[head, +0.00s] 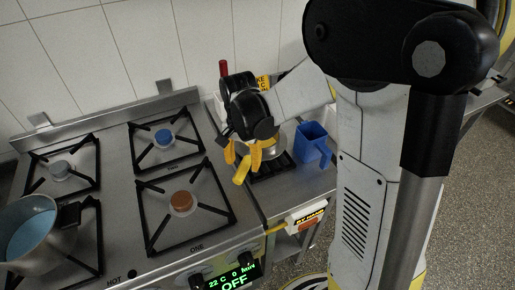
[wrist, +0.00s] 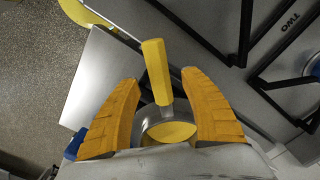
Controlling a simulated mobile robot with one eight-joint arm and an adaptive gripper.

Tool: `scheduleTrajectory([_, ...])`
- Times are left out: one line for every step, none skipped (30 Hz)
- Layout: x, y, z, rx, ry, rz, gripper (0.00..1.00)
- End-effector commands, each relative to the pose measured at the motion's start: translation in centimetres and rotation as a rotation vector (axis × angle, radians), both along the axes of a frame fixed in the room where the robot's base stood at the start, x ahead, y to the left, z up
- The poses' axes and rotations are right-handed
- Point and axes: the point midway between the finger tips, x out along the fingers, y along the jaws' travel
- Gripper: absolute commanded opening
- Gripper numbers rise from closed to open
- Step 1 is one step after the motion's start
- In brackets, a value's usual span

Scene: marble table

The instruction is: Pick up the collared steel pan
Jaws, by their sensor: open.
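A small steel pan with a yellow handle and yellow inside (wrist: 165,132) sits below my gripper in the wrist view. Its handle (wrist: 156,70) points up the picture between the fingers. In the head view the pan (head: 269,146) is partly hidden by my gripper, on the counter right of the stove. My gripper (wrist: 159,78) is open, its two orange-yellow fingers on either side of the handle with gaps. It also shows in the head view (head: 243,160). I cannot make out a collar. A larger steel pot (head: 38,236), blue inside, stands on the stove at left.
The stove (head: 120,210) has several burners with raised black grates. A blue jug (head: 312,143) stands right of the pan, close to my gripper. A red-topped item (head: 223,68) is behind my wrist, near the tiled wall.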

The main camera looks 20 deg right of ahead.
Motion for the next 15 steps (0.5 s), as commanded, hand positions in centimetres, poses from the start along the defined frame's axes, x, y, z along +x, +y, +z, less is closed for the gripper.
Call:
scheduleTrajectory([-0.1, 0.1, -1.3, 0.0, 0.0, 0.0, 0.53])
scheduleTrajectory([-0.1, 0.1, -1.8, 0.0, 0.0, 0.0, 0.53])
scheduleTrajectory([-0.1, 0.1, -2.4, 0.0, 0.0, 0.0, 0.53])
scheduleTrajectory([-0.1, 0.1, -2.8, 0.0, 0.0, 0.0, 0.53])
scheduleTrajectory([-0.1, 0.1, -3.1, 0.0, 0.0, 0.0, 0.53])
scheduleTrajectory([-0.1, 0.1, -3.3, 0.0, 0.0, 0.0, 0.53])
scheduleTrajectory([-0.1, 0.1, -3.4, 0.0, 0.0, 0.0, 0.53])
scheduleTrajectory([-0.1, 0.1, -3.4, 0.0, 0.0, 0.0, 0.53])
scheduleTrajectory([-0.1, 0.1, -3.3, 0.0, 0.0, 0.0, 0.53])
scheduleTrajectory([-0.1, 0.1, -3.2, 0.0, 0.0, 0.0, 0.53])
scheduleTrajectory([-0.1, 0.1, -3.2, 0.0, 0.0, 0.0, 0.53])
scheduleTrajectory([-0.1, 0.1, -3.2, 0.0, 0.0, 0.0, 0.53])
scheduleTrajectory([-0.1, 0.1, -3.2, 0.0, 0.0, 0.0, 0.48])
scheduleTrajectory([-0.1, 0.1, -3.2, 0.0, 0.0, 0.0, 0.39])
scheduleTrajectory([-0.1, 0.1, -3.2, 0.0, 0.0, 0.0, 0.27])
